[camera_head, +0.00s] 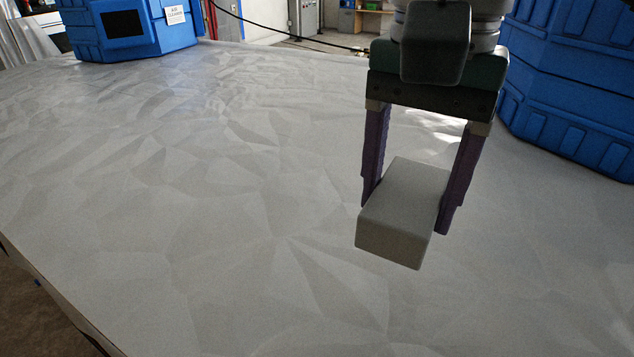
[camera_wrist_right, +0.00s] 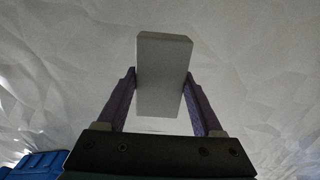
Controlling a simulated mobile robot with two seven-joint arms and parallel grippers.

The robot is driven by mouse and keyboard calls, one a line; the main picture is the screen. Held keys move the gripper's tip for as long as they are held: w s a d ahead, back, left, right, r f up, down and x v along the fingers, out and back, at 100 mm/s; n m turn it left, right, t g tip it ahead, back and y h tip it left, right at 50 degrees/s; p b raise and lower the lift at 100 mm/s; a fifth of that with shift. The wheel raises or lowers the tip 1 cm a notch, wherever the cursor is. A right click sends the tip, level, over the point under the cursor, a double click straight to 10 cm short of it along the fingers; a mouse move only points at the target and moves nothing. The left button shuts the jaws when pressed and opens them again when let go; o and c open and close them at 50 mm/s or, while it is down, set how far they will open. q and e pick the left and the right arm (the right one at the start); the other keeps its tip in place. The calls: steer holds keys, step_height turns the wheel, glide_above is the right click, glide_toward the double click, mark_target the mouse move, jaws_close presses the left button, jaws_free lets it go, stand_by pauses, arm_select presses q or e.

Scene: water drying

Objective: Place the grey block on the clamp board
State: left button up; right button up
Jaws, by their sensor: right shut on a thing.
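The grey block (camera_head: 395,228) is a plain box with rounded edges, in the right half of the head view. My right gripper (camera_head: 408,210) comes down from above, its two purple fingers closed on the block's sides. The block seems to be held above the white surface; its exact height is hard to tell. In the right wrist view the block (camera_wrist_right: 163,75) stands out between the two fingers of my right gripper (camera_wrist_right: 163,88). I see no clamp board in either view. My left gripper is not in view.
A wide table with a crumpled white cover (camera_head: 200,210) fills most of the head view and is bare around the block. A blue case (camera_head: 130,30) stands at the back left, and another blue case (camera_head: 575,90) at the right. The table edge runs along the lower left.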

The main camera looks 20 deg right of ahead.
mark_target(384, 292)
step_height(384, 292, down, 11)
steer(key=shift+f, duration=0.15)
stand_by(0.4)
steer(key=shift+f+b, duration=0.2)
steer(key=shift+b, duration=0.1)
steer(key=o, duration=1.4)
steer(key=shift+r, duration=0.1)
steer(key=shift+o, duration=0.2)
